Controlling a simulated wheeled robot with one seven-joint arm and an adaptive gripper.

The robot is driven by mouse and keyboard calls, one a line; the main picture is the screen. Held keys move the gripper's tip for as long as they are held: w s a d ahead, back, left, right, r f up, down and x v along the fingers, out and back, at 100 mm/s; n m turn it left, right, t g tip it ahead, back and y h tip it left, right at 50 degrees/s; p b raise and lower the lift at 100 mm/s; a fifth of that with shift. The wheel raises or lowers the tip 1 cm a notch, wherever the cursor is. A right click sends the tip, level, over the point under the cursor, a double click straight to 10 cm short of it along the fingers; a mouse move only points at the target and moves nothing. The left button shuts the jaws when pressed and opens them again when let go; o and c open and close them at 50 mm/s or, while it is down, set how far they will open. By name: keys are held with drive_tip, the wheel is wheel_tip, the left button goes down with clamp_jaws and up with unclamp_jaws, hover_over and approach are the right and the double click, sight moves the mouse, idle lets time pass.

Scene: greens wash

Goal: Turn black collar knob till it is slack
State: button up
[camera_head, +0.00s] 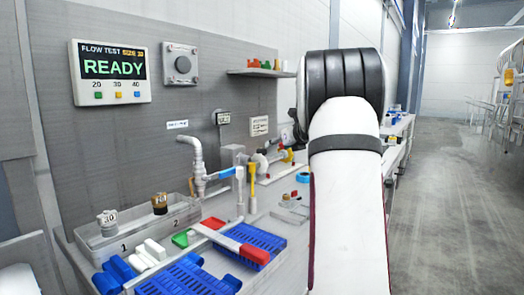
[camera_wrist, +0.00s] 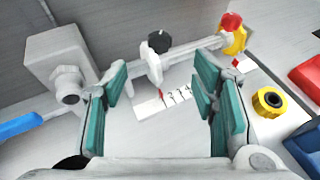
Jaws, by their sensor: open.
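The black collar knob (camera_wrist: 159,41) sits on top of a white collar (camera_wrist: 152,68) on a horizontal pale bar, in the upper middle of the wrist view. A red pointer below the collar stands beside a numbered white scale (camera_wrist: 170,103). My gripper (camera_wrist: 162,84) has its teal-padded fingers wide apart and nothing between them. The knob shows beyond the gap between the fingertips, apart from both. In the head view my arm hides most of the area around the gripper, and I cannot make out the knob there.
A grey block with a fitting (camera_wrist: 68,85) and a blue handle (camera_wrist: 20,125) are left of the fingers. A red knob (camera_wrist: 232,22) on a yellow part ends the bar. A yellow ring (camera_wrist: 270,101) lies at right. The wall display (camera_head: 112,72) reads READY.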

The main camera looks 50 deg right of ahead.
sight(264, 149)
drive_tip(key=x, duration=1.2)
drive_tip(key=shift+w, duration=0.25)
drive_tip(key=c, duration=1.2)
